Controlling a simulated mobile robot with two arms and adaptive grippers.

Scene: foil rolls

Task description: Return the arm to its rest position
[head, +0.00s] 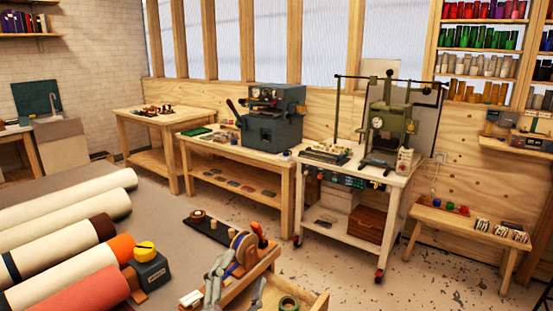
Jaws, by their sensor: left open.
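My left gripper (218,279), grey and jointed, shows low in the head view, left of centre. Its jaws are open and I see nothing held in them. It overlaps a wooden stand (262,266) with an orange handle and blue parts; whether they touch I cannot tell.
Large rolls (60,237) lie at the left, beside a dark box with a yellow top (149,266). A wooden tray (308,303) is at the bottom edge. Workbenches and a white wheeled cart (347,176) stand behind. Speckled floor (440,285) is clear at the right.

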